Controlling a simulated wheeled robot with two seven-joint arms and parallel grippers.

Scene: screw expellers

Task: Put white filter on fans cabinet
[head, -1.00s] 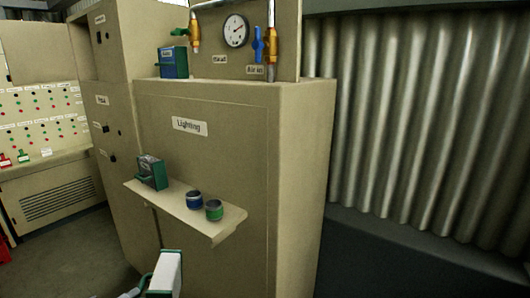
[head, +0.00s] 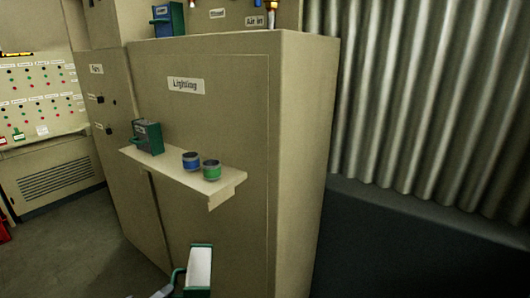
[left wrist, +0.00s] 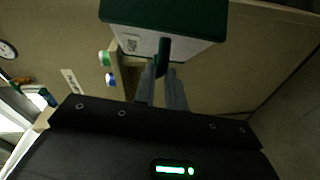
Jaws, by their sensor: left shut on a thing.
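The white filter (head: 199,268) is a white box with green ends and a dark green handle, low in the head view, in front of the cabinet labelled Lighting (head: 225,130). My left gripper (head: 170,290) is shut on its handle, and the filter is held up off any surface. In the left wrist view the filter (left wrist: 125,40) is at the top, with the gripper fingers (left wrist: 163,88) at its handle. A narrower cabinet (head: 100,85) stands left of Lighting; its small label is too blurred to read surely. My right gripper is not in view.
A shelf (head: 222,184) on the Lighting cabinet juts out above the filter. It holds a green box (head: 147,138), a blue can (head: 191,161) and a green can (head: 211,170). A blue-green box (head: 168,19) stands on top. Open floor (head: 65,250) lies at left.

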